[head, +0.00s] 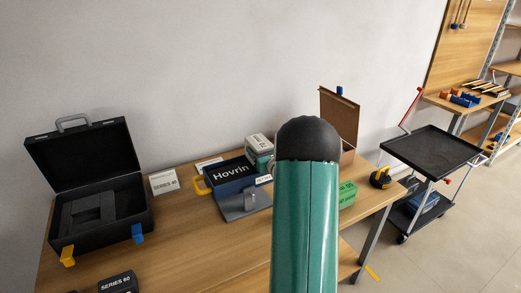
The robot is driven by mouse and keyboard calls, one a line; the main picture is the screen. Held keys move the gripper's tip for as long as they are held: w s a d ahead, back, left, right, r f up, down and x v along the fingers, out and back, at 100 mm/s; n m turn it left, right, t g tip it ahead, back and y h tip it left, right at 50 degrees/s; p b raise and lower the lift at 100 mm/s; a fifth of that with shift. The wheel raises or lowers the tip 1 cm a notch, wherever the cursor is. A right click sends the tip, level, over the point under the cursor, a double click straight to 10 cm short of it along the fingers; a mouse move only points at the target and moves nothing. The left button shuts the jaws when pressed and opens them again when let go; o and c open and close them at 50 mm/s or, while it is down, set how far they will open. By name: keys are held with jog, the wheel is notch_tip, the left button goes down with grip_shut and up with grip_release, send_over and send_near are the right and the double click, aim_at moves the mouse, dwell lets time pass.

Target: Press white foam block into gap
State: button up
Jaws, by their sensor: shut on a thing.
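I cannot make out a white foam block in the head view. An open black case (143,217) stands on the left of the table, lid up, with dark foam inside. A rectangular recess (86,208) shows in that foam; I cannot tell whether this is the gap. My green arm link with a black rounded top fills the front centre and hides part of the table. My gripper is not visible.
The wooden table (190,240) has a clear middle. Behind are a SERIES 40 card (163,181), a blue Hovrin case (232,177), a grey plate with a grey part (249,200), and a green box (347,193). A black trolley (432,150) stands right.

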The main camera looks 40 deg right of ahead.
jog(key=shift+f, duration=0.55)
jog(key=o, duration=1)
jog(key=shift+r, duration=0.15)
